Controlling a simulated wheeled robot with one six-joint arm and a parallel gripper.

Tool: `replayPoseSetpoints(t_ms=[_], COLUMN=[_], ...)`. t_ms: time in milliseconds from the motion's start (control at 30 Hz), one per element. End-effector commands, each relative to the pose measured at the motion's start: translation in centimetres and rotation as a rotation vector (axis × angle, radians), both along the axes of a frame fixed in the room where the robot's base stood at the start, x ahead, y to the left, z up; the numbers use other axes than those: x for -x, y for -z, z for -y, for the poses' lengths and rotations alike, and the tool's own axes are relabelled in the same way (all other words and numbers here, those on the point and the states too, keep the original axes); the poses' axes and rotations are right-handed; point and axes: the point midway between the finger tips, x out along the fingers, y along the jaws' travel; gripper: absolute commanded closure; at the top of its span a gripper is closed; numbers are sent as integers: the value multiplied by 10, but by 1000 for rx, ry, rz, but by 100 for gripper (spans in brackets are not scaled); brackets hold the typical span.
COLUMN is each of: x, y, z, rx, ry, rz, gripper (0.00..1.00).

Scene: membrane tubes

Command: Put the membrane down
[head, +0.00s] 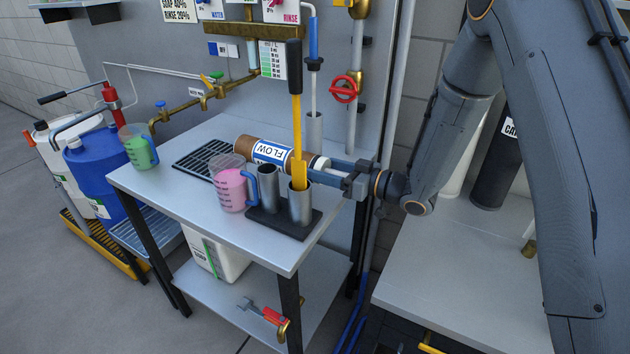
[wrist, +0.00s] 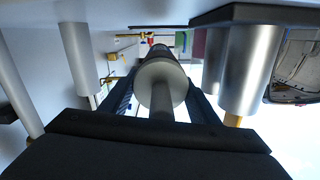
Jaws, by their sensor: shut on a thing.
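The membrane (head: 268,151) is a brown tube with a blue and white FLOW label and a pale end piece. It lies level over the back of the grey table (head: 150,185), to the right of the black grate (head: 196,152). I cannot tell whether it touches the table. My gripper (head: 318,168) comes from the right and is shut on its near end, partly hidden behind a yellow-handled tool. In the wrist view the membrane's round pale end (wrist: 160,84) sits between my gripper's dark fingers (wrist: 163,92).
A yellow tool (head: 297,115) stands in a metal cup in front of the membrane, beside another metal cup (head: 268,188). A pink-filled jug (head: 230,188) and a green-filled jug (head: 139,150) stand on the table. Its front left area is clear. Brass taps (head: 198,95) stand behind.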

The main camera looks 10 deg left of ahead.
Motion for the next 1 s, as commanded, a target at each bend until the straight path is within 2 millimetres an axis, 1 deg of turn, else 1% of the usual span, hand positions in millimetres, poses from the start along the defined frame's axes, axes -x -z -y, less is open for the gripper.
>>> replayPoseSetpoints(t_ms=[167,400,500,967,1000], x=[-2,-2,-2,-3,-2], y=[10,37,46,52,54], z=[1,3,3,3,3], rx=[-3,-2,-3,-2,-1], ry=[3,5,6,7,6], rz=[1,0,2,2,1], gripper=[85,85,85,85,43])
